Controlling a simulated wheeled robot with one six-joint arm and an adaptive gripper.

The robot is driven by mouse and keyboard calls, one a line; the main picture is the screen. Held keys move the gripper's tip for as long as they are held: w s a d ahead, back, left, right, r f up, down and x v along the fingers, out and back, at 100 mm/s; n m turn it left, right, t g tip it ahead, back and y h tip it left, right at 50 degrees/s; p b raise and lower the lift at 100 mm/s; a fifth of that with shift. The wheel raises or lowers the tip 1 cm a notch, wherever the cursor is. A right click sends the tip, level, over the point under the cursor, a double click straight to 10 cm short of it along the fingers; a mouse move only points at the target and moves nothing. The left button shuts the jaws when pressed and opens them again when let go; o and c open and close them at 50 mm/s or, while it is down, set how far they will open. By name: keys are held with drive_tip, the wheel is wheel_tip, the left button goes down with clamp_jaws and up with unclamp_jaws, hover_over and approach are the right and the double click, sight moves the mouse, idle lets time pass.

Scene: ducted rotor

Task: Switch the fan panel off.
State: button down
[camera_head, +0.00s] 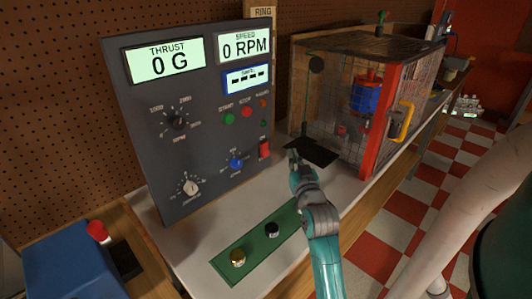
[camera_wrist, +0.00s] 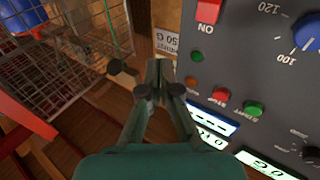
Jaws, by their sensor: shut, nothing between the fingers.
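The dark grey fan panel (camera_head: 205,110) stands upright at the back of the bench. Its displays read 0 G and 0 RPM, and a blue-framed one shows dashes. A red rocker switch (camera_head: 264,150) sits at its lower right edge. In the wrist view, turned about upside down, the red switch (camera_wrist: 209,10) is partly cut off at the top, with ON lettering.
A wire-mesh cage (camera_head: 340,100) with a blue and red rotor unit stands to the right. Green (camera_head: 229,119) and red (camera_head: 246,112) buttons and a blue knob (camera_head: 236,163) are near the switch. A green plate (camera_head: 255,243) with two knobs lies in front; a blue box (camera_head: 70,262) is left.

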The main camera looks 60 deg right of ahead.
drive_tip(key=w+d+f, duration=0.1)
drive_tip(key=w+f, duration=0.2)
drive_tip(key=w, duration=0.4)
drive_tip(key=shift+w+d+f, duration=0.35)
drive_tip(key=shift+w+d, duration=0.05)
drive_tip(key=shift+w, duration=0.15)
idle(1.4)
drive_tip(key=shift+w+d+f, duration=0.1)
drive_tip(key=shift+w+f, duration=0.05)
drive_tip(key=shift+w, duration=0.1)
drive_tip(key=shift+w+d+f, duration=0.1)
drive_tip(key=shift+w+f, duration=0.1)
drive_tip(key=shift+w, duration=0.15)
idle(0.8)
drive_tip(key=shift+s, duration=0.15)
drive_tip(key=shift+s+a+r, duration=0.2)
drive_tip(key=shift+s+r, duration=0.15)
drive_tip(key=shift+s, duration=0.3)
idle(0.3)
drive_tip(key=shift+s+a+r, duration=0.15)
drive_tip(key=shift+s+r, duration=0.2)
drive_tip(key=shift+s, duration=0.4)
drive_tip(key=shift+s+a+r, duration=0.2)
drive_tip(key=shift+s+r, duration=0.15)
drive_tip(key=shift+s, duration=0.35)
drive_tip(key=shift+s+a+r, duration=0.15)
drive_tip(key=shift+s+r, duration=0.2)
drive_tip(key=shift+s, duration=0.4)
